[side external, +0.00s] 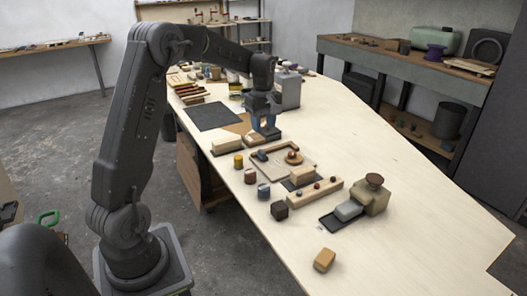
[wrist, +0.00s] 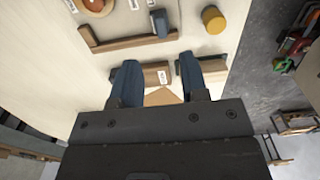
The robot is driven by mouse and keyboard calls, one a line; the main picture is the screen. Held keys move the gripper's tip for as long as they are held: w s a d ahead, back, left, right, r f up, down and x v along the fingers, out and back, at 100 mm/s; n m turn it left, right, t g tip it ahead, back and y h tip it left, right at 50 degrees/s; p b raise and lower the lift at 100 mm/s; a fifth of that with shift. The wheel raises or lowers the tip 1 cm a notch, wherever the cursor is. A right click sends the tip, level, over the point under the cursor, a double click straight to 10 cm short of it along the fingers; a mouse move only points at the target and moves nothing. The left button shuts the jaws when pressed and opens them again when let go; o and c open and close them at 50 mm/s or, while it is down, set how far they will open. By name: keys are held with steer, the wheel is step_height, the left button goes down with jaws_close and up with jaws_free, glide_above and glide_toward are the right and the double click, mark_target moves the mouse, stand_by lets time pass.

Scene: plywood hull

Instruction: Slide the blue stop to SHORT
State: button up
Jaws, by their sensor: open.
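The blue stop (wrist: 160,23) is a small dark blue block at the right end of a wooden rail (wrist: 125,43) in the wrist view. It also shows in the side view (side external: 262,157), at the near end of the rail. Small white labels (wrist: 134,5) lie beside the rail; I cannot read them. My gripper (wrist: 159,70) is open, its two blue-grey fingers apart with nothing held. In the side view my gripper (side external: 266,130) hangs low over the table, behind the rail and apart from the stop.
A wooden block (wrist: 156,72) with a white label shows between and beyond my fingers. A yellow cylinder (side external: 238,161) stands close to the stop's end of the rail. A wooden bar with small balls (side external: 314,194) and a beige block assembly (side external: 373,197) stand nearer. The table's right side is clear.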

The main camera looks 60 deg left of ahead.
mark_target(264, 153)
step_height(264, 153, down, 10)
steer(key=shift+r, duration=0.1)
stand_by(0.4)
jaws_close()
stand_by(0.3)
